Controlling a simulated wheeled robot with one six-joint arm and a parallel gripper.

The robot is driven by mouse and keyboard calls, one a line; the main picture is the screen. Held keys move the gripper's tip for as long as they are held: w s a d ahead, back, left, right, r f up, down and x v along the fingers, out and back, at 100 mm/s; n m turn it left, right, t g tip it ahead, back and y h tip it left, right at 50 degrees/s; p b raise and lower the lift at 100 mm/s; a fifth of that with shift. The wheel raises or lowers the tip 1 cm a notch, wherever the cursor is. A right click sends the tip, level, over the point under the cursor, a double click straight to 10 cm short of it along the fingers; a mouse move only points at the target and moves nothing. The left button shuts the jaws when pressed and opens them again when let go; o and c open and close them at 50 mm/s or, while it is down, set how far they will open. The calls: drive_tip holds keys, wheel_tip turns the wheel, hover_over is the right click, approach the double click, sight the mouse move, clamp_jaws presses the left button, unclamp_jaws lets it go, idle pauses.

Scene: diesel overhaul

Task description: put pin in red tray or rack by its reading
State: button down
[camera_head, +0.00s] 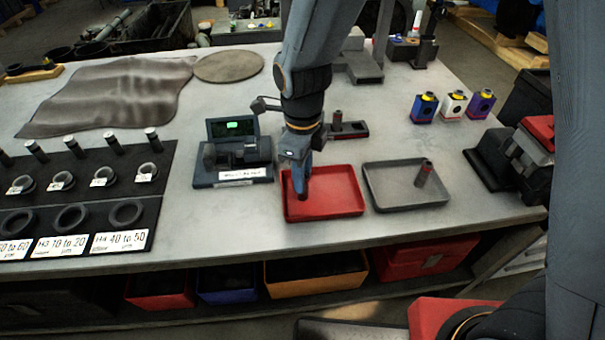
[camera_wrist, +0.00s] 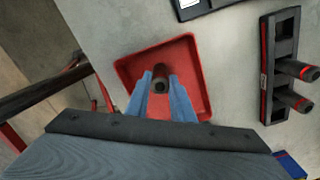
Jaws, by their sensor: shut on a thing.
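My gripper (camera_head: 300,182) points down over the red tray (camera_head: 343,207). In the wrist view its blue fingers (camera_wrist: 160,98) are shut on a dark cylindrical pin (camera_wrist: 160,77), seen end-on within the outline of the red tray (camera_wrist: 132,72). I cannot tell whether the pin touches the tray floor. The black rack (camera_head: 118,200) at left holds several pins and rings with white range labels. The gauge (camera_head: 237,160) has a lit green display, too small to read.
A grey tray (camera_head: 392,205) with one upright pin (camera_head: 424,172) stands right of the red tray. A small black holder (camera_head: 356,129) with upright pins is behind; it also shows in the wrist view (camera_wrist: 285,47). Blue, white and purple blocks (camera_head: 453,106) stand back right.

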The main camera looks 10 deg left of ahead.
drive_tip(key=c, duration=1.5)
unclamp_jaws()
drive_tip(key=shift+c, duration=0.2)
wheel_tip(320, 180, up, 12)
drive_tip(key=b, duration=0.3)
drive_tip(key=s+d+f+n, duration=0.1)
drive_tip(key=d+f+n, duration=0.2)
drive_tip(key=d+n, duration=0.7)
drive_tip(key=s+d+f+n+t, duration=0.1)
drive_tip(key=d+f+n, duration=0.3)
drive_tip(key=d+n, duration=0.7)
drive_tip(key=d, duration=0.3)
drive_tip(key=shift+s+d+f+t, duration=0.2)
drive_tip(key=shift+d+f+t, duration=0.1)
drive_tip(key=shift+d, duration=0.05)
